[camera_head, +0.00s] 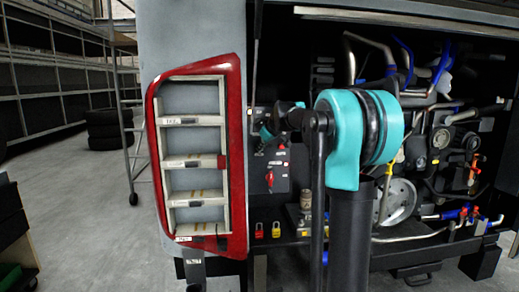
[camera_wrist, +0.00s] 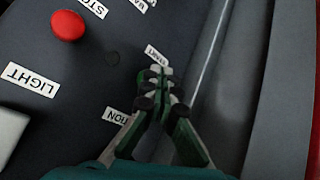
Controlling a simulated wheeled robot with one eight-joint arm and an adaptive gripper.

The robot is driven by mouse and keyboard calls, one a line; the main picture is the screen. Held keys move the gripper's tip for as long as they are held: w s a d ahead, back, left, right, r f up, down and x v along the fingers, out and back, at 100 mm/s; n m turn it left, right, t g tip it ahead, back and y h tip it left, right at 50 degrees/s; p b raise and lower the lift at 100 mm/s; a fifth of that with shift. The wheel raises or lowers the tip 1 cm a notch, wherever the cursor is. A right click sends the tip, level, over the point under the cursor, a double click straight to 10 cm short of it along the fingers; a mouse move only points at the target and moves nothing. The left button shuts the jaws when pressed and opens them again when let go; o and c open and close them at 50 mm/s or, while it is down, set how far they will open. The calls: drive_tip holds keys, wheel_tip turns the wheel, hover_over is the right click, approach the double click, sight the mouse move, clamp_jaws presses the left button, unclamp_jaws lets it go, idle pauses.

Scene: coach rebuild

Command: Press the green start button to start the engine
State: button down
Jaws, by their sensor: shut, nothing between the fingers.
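My gripper (camera_wrist: 154,88) is shut and empty, with its fingertips pressed together over the dark control panel (camera_wrist: 108,82). A label that seems to read START (camera_wrist: 158,56) shows just beyond the fingertips. I cannot make out the green start button; the fingertips seem to hide the spot by that label. Whether they touch the panel I cannot tell. In the head view, my arm covers part of the panel (camera_head: 280,172), and the gripper (camera_head: 258,127) shows only in part at its upper left.
A red button (camera_wrist: 68,25) sits at upper left in the wrist view, near a STOP label (camera_wrist: 94,7). A LIGHT label (camera_wrist: 31,79) is below it. A red tail-light frame (camera_head: 240,160) stands left of the panel. The open engine bay (camera_head: 440,150) is to the right.

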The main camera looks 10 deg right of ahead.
drive_tip(key=shift+w, duration=0.15)
idle(0.5)
drive_tip(key=shift+s, duration=0.9)
drive_tip(key=s, duration=0.5)
idle(0.5)
drive_tip(key=s+d+f+m+g+h, duration=0.1)
drive_tip(key=s+d+f+m+g, duration=0.1)
drive_tip(key=s+f, duration=1.5)
drive_tip(key=s+d+f+m+g+h, duration=0.1)
drive_tip(key=s+f+m, duration=0.4)
drive_tip(key=s+f, duration=1.2)
drive_tip(key=s+g+h, duration=0.1)
drive_tip(key=s, duration=0.4)
drive_tip(key=shift+s+d+f+m+g, duration=0.2)
drive_tip(key=shift+s+d+m+g, duration=0.1)
drive_tip(key=shift+d+g, duration=0.1)
